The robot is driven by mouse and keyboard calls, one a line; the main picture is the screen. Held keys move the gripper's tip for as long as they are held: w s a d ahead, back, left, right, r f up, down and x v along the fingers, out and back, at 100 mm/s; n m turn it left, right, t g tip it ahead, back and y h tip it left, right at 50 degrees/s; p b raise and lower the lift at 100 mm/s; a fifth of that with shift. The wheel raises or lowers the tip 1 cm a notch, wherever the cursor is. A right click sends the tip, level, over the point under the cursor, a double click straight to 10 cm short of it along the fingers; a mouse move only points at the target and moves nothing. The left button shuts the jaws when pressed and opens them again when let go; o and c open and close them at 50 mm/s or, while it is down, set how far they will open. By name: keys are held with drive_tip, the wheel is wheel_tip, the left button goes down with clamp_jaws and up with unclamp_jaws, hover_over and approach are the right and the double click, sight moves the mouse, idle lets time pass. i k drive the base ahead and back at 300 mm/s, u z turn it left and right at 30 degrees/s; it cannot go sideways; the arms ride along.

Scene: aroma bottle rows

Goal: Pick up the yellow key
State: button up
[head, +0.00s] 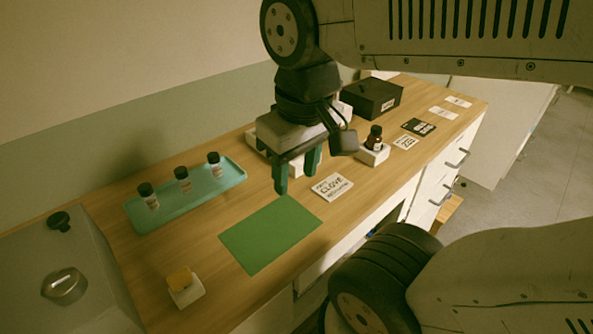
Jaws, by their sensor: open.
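A small yellow piece (180,279) sits on a white block (188,296) at the front left of the wooden counter. It is the only yellow thing I see, and it is too small to make out a key shape. My gripper (297,179) points down over the middle of the counter, with its two green fingers apart and nothing visible between them. It is well to the right of and farther back than the yellow piece. The gripper partly hides a white object behind its fingers.
A teal tray (174,219) with three small bottles stands at the back left. A green mat (271,235) lies flat in the middle. A CLOVE card (332,187), a brown bottle (375,137) in a white holder and a black box (374,98) lie rightward. A sink (64,287) is far left.

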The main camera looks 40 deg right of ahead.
sight(179, 279)
drive_tip(key=u, duration=0.05)
drive_tip(key=k, duration=0.5)
drive_tip(key=z, duration=1.45)
drive_tip(key=k, duration=0.9)
drive_tip(key=u, duration=1.4)
drive_tip(key=i, duration=0.5)
